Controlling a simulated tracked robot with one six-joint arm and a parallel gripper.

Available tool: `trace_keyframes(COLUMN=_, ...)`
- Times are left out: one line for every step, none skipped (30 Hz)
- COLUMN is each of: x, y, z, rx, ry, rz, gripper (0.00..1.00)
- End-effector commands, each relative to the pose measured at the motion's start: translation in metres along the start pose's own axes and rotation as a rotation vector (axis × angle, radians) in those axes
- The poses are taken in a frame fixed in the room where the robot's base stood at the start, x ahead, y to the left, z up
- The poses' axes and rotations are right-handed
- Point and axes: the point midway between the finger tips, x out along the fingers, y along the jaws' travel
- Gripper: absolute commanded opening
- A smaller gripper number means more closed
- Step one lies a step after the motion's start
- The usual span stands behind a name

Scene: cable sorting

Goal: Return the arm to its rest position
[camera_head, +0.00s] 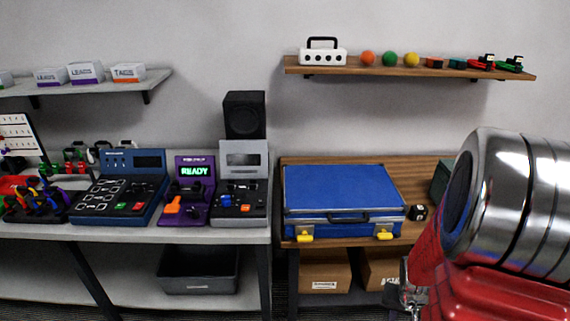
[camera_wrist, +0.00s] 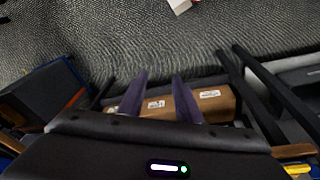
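My arm fills the right side of the head view, with a red link and a shiny metal joint in front of the wooden table's right end. Part of what may be my gripper shows small at the bottom edge there. In the wrist view my gripper (camera_wrist: 160,95) points down past the tables toward the carpet. Its two dark purple fingers stand apart with nothing between them. A cardboard box (camera_wrist: 150,103) on a low shelf lies behind the fingers.
A closed blue case (camera_head: 340,190) lies on the wooden table (camera_head: 420,170). The grey bench (camera_head: 140,231) on the left holds devices, a purple one reading READY (camera_head: 194,172), and a tangle of cables (camera_head: 37,203). A wall shelf (camera_head: 400,70) hangs above. Grey carpet (camera_wrist: 120,40) is mostly clear.

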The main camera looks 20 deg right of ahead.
Motion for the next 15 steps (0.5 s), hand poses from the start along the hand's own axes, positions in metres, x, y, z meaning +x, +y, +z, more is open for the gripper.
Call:
trace_keyframes(x=-0.013, y=-0.007, z=0.001, rx=-0.027, ry=-0.004, rz=0.002, gripper=0.31)
trace_keyframes(x=-0.019, y=-0.01, z=0.002, rx=-0.041, ry=-0.01, rz=0.003, gripper=0.31)
trace_keyframes(x=-0.028, y=-0.015, z=0.005, rx=-0.061, ry=-0.019, rz=0.003, gripper=0.31)
trace_keyframes(x=-0.034, y=-0.018, z=0.006, rx=-0.074, ry=-0.024, rz=0.003, gripper=0.31)
trace_keyframes(x=-0.041, y=-0.022, z=0.009, rx=-0.09, ry=-0.029, rz=0.003, gripper=0.31)
trace_keyframes(x=-0.05, y=-0.026, z=0.011, rx=-0.108, ry=-0.036, rz=0.001, gripper=0.31)
trace_keyframes(x=-0.056, y=-0.03, z=0.013, rx=-0.122, ry=-0.041, rz=0.0, gripper=0.31)
trace_keyframes(x=-0.063, y=-0.034, z=0.015, rx=-0.137, ry=-0.044, rz=-0.002, gripper=0.31)
trace_keyframes(x=-0.071, y=-0.039, z=0.018, rx=-0.155, ry=-0.049, rz=-0.005, gripper=0.31)
trace_keyframes(x=-0.078, y=-0.043, z=0.021, rx=-0.168, ry=-0.051, rz=-0.008, gripper=0.31)
trace_keyframes(x=-0.085, y=-0.046, z=0.023, rx=-0.182, ry=-0.055, rz=-0.011, gripper=0.31)
trace_keyframes(x=-0.093, y=-0.052, z=0.026, rx=-0.201, ry=-0.057, rz=-0.015, gripper=0.31)
trace_keyframes(x=-0.1, y=-0.055, z=0.029, rx=-0.214, ry=-0.058, rz=-0.019, gripper=0.31)
trace_keyframes(x=-0.106, y=-0.059, z=0.031, rx=-0.228, ry=-0.059, rz=-0.024, gripper=0.31)
trace_keyframes(x=-0.115, y=-0.064, z=0.035, rx=-0.245, ry=-0.061, rz=-0.029, gripper=0.31)
